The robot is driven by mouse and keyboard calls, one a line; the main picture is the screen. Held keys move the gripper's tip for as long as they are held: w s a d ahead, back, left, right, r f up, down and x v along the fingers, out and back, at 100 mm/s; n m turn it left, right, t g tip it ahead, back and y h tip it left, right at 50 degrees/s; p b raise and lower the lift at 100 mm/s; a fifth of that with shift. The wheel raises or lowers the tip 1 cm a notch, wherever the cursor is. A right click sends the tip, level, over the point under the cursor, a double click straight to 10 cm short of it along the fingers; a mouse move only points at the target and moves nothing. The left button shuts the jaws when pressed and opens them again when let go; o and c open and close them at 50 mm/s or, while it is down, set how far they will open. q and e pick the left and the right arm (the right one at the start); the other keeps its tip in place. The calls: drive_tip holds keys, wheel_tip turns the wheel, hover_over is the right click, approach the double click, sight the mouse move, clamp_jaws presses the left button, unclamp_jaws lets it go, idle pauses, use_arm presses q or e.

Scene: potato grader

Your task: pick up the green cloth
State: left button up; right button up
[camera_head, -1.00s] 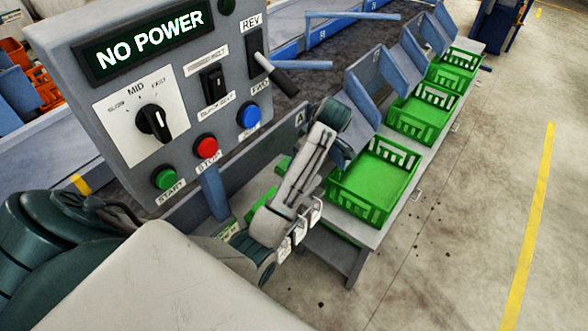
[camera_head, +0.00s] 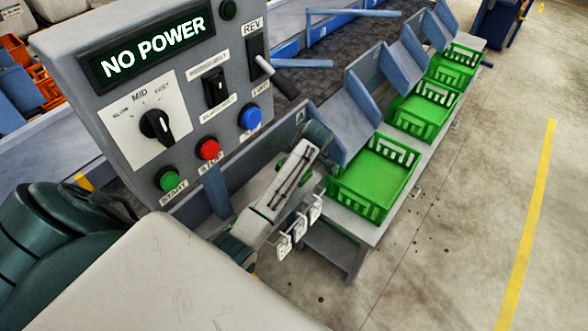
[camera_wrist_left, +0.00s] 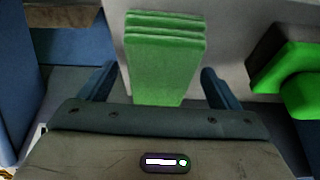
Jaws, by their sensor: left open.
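The green cloth (camera_wrist_left: 165,58) shows in the left wrist view as a flat folded strip with ridges across its far end. It lies between the two dark blue fingers of my left gripper (camera_wrist_left: 158,82), which stands open with a finger on each side. The near part of the cloth is hidden behind the gripper body. I cannot tell whether the fingers touch it. In the head view my left arm reaches beside the control panel; its fingers and the cloth cannot be made out clearly there. My right gripper is not in view.
The control panel (camera_head: 190,95) reads NO POWER and stands close to my left arm. White tags (camera_head: 298,228) hang beside the forearm. Green crates (camera_head: 372,180) line the bench at right. Another green object (camera_wrist_left: 302,92) is right of the gripper. The right floor is clear.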

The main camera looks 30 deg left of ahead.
use_arm(q)
drive_tip(key=shift+f, duration=0.15)
drive_tip(key=shift+c, duration=0.5)
drive_tip(key=c, duration=1)
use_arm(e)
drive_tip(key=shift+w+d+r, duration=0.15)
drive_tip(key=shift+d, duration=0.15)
